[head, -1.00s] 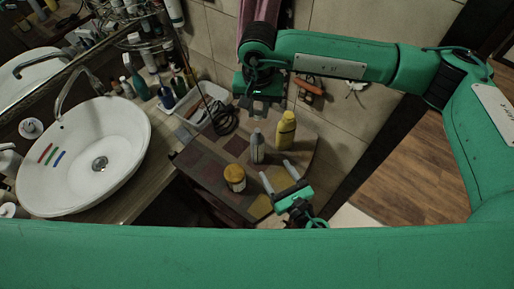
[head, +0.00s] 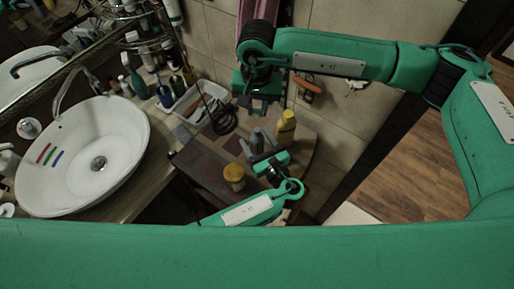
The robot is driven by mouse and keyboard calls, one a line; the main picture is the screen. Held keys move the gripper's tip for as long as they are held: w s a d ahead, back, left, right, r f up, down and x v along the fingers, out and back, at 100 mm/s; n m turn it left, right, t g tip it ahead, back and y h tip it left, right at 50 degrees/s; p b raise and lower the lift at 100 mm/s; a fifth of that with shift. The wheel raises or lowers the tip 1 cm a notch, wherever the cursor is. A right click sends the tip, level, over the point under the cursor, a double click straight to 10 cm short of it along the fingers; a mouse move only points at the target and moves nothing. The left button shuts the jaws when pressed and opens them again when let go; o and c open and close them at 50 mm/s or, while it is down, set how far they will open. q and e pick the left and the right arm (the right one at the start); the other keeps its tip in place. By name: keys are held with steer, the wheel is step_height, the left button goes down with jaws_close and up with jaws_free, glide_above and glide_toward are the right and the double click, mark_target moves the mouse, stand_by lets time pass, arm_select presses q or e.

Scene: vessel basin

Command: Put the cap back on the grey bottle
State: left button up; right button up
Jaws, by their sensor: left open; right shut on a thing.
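The grey bottle (head: 257,140) stands upright on the checkered tabletop (head: 215,150). My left gripper (head: 258,141) is open, low at the bottle, with one finger on each side of it; I cannot tell whether they touch it. My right gripper (head: 260,109) points down above and behind the bottle in the picture. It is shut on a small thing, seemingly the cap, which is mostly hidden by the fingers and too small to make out.
A yellow bottle (head: 286,128) stands close right of the grey bottle. A jar with an orange lid (head: 234,173) stands to the front left. A white tray (head: 186,106) and a dark coiled cable (head: 222,122) lie behind left. The white basin (head: 75,178) is at far left.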

arm_select(q)
steer(key=shift+c, duration=0.2)
jaws_close()
arm_select(e)
glide_above(257, 130)
steer(key=shift+f, duration=2.5)
steer(key=shift+f, duration=0.15)
steer(key=shift+f, duration=0.75)
steer(key=shift+f, duration=0.55)
